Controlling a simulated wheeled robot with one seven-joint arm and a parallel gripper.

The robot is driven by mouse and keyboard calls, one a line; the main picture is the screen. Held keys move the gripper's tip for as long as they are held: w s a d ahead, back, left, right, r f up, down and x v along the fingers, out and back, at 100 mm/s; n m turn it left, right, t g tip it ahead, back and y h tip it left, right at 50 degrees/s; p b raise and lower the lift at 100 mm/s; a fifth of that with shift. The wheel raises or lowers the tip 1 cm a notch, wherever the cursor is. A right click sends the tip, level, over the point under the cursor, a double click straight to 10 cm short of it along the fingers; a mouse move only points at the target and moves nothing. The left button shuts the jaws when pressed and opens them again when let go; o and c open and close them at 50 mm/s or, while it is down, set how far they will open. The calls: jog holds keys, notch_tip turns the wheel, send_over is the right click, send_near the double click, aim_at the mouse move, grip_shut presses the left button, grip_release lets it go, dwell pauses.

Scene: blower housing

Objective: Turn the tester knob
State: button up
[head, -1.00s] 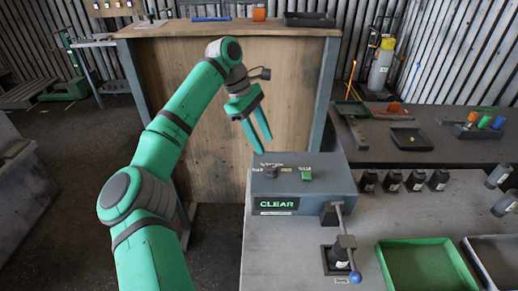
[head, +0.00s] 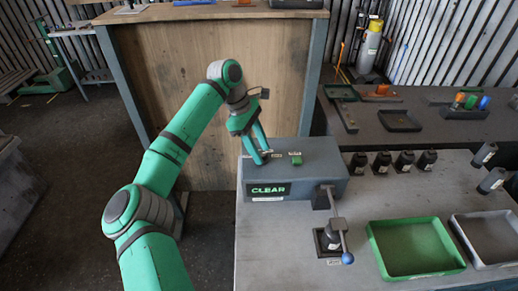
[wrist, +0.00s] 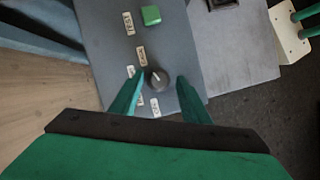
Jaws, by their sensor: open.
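The tester (head: 310,176) is a grey box on the bench with a lit screen reading CLEAR (head: 268,190). Its dark round knob (wrist: 157,78) has a pale pointer mark and small white labels around it in the wrist view. A green square button (wrist: 151,15) sits on the same top face, also visible in the head view (head: 296,159). My gripper (head: 262,160) is over the knob's end of the tester. In the wrist view its open fingers (wrist: 160,92) stand on either side of the knob, with gaps on both sides. The knob is mostly hidden in the head view.
A lever with a blue ball end (head: 347,258) stands in front of the tester. A green tray (head: 415,247) and a grey tray (head: 490,238) lie to its right. Several dark bottles (head: 404,161) stand behind the trays. A wooden-sided bench (head: 215,100) stands behind my arm.

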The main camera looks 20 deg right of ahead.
jog(key=shift+d+f, duration=0.1)
jog(key=shift+w, duration=0.1)
jog(key=c, duration=1)
